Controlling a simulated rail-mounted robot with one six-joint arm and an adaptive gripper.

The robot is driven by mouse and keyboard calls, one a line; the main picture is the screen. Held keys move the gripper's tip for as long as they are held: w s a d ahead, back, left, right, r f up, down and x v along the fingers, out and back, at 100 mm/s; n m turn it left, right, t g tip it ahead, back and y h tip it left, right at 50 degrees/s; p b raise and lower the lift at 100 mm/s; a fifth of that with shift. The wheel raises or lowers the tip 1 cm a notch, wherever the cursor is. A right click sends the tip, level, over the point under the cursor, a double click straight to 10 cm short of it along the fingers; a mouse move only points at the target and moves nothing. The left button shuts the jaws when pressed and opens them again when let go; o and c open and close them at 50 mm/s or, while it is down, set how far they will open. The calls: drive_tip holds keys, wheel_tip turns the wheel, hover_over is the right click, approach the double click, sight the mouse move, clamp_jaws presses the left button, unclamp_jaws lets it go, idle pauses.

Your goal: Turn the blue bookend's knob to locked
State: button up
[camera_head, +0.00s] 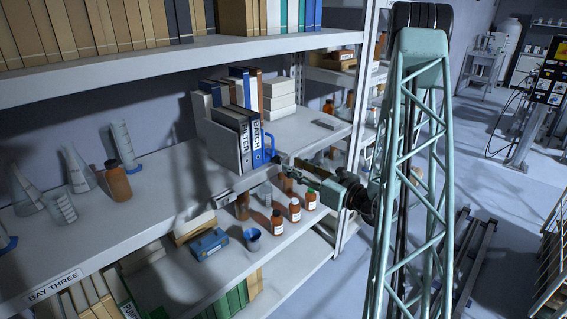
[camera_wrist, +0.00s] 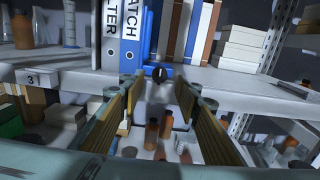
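The blue bookend (camera_head: 269,147) stands on the middle shelf at the right end of a row of binders. In the wrist view its blue base (camera_wrist: 146,69) shows at the shelf's front edge, below the binders. A round dark knob (camera_wrist: 160,74) with a pale upright mark sits at the front of it. My gripper (camera_head: 283,158) is just in front of the bookend in the head view. In the wrist view my gripper (camera_wrist: 159,84) is open, with one finger on each side of the knob and nothing between them. I cannot tell whether the fingertips reach the knob.
White and blue binders (camera_head: 232,138) stand left of the bookend, white boxes (camera_head: 278,97) behind. A small flat grey object (camera_head: 327,123) lies on the shelf to the right. Brown bottles (camera_head: 295,210) stand on the shelf below, under my gripper.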

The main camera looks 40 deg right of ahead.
sight(280, 160)
drive_tip(key=shift+w+a, duration=0.2)
drive_tip(key=shift+w, duration=2.7)
drive_tip(key=shift+c, duration=0.2)
drive_tip(key=c, duration=0.8)
